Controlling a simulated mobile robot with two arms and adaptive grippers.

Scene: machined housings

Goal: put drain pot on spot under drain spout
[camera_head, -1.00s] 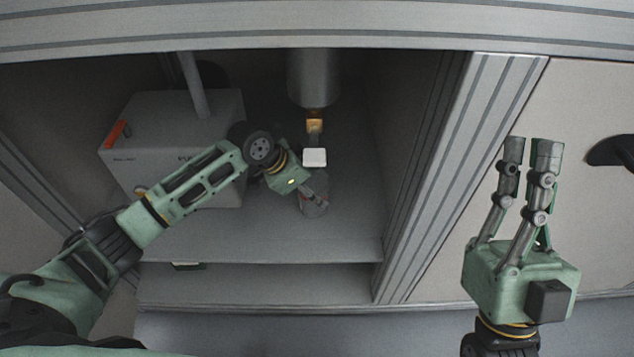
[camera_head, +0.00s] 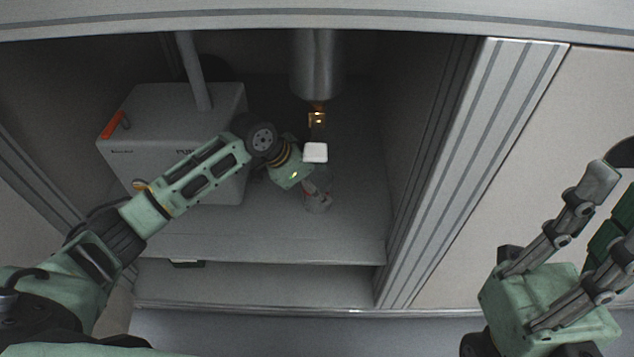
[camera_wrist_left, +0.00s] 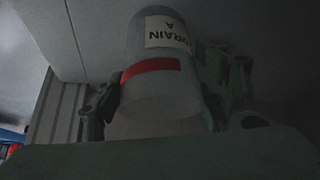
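The drain pot (camera_head: 318,202) is a small grey cylinder on the cabinet's inner floor. In the left wrist view the pot (camera_wrist_left: 160,75) shows a red band and an upside-down "DRAIN A" label. My left gripper (camera_head: 309,190) reaches in from the left, its fingers on both sides of the pot and appearing to touch it. The drain spout (camera_head: 317,119) is a brass fitting under a grey cylinder, with a white square piece (camera_head: 315,152) below. The pot stands below and near it. No marked spot shows. My right gripper (camera_head: 612,215) is open and empty outside the cabinet.
A grey box unit (camera_head: 150,115) with a red switch and a pipe on top stands at the left inside the cabinet. A striped post (camera_head: 480,170) bounds the opening on the right. The shelf floor (camera_head: 355,225) right of the pot is clear.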

